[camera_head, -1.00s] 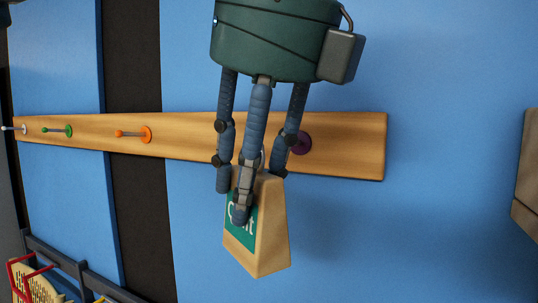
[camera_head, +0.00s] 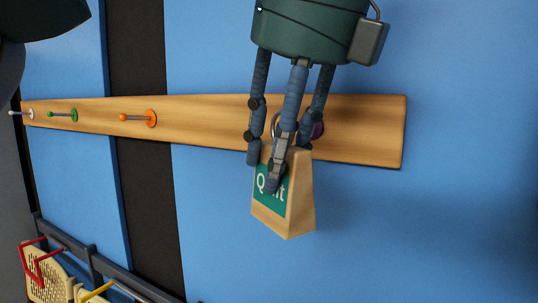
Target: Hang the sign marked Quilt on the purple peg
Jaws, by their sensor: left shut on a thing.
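The sign (camera_head: 298,205) is a wooden wedge-shaped block with a green face. The letters on it, partly covered by a finger, fit "Quilt". My left gripper (camera_head: 277,166) is shut on its upper part from above, and the sign hangs below the fingers. A thin metal loop (camera_head: 274,122) shows between the fingers above the sign. The purple peg (camera_head: 318,130) is on the wooden rail, just right of the loop and partly hidden behind a finger. I cannot tell whether the loop touches the peg. My right gripper is not in view.
The wooden rail (camera_head: 375,130) runs across the blue wall. It also bears an orange peg (camera_head: 150,118), a green peg (camera_head: 73,115) and a white peg (camera_head: 28,113), all bare. Red and yellow-handled pegboard items (camera_head: 45,280) stand at the lower left. The wall at right is clear.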

